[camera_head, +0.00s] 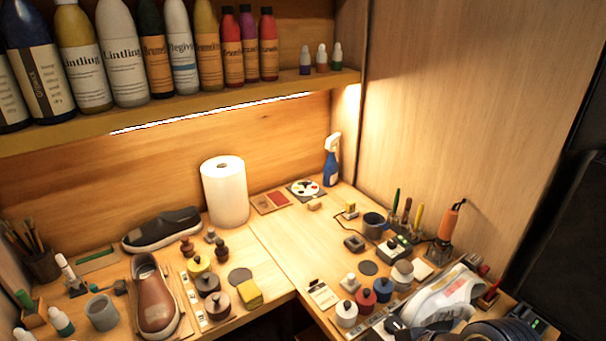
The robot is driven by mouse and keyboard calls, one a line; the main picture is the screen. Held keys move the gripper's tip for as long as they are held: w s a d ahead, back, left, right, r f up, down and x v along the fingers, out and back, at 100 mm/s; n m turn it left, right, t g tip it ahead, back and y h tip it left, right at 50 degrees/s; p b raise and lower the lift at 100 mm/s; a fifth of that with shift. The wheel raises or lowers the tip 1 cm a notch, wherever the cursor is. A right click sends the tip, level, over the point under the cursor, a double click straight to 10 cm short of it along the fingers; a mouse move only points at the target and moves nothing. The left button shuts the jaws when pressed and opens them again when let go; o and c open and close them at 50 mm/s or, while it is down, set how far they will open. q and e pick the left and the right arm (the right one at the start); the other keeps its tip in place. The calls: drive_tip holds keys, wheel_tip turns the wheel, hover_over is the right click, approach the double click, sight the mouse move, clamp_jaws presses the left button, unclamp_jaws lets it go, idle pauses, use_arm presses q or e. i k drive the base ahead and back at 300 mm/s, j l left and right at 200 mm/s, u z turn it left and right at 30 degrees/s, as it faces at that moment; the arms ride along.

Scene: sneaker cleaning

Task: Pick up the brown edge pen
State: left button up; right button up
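Several slim upright pens stand in a row at the right rear of the bench, beside a dark blue-grey cup. Between a green pen (396,200) and a yellow pen (418,215) is a short brownish pen (406,208), which looks like the brown edge pen. It is small here and its lower part is hard to make out.
A blue-grey cup (374,225) and an orange-handled tool (449,222) flank the pens. A white sneaker (446,297) lies in front, near small knobbed jars. A paper roll (225,192) and brown shoe (155,300) are left. The mid-bench is fairly clear.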

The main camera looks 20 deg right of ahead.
sight(407, 207)
drive_tip(key=j+z, duration=0.15)
drive_tip(key=z, duration=0.35)
drive_tip(key=j+z, duration=0.15)
drive_tip(key=z, duration=0.35)
drive_tip(key=k+j+z, duration=0.1)
drive_tip(key=z, duration=0.35)
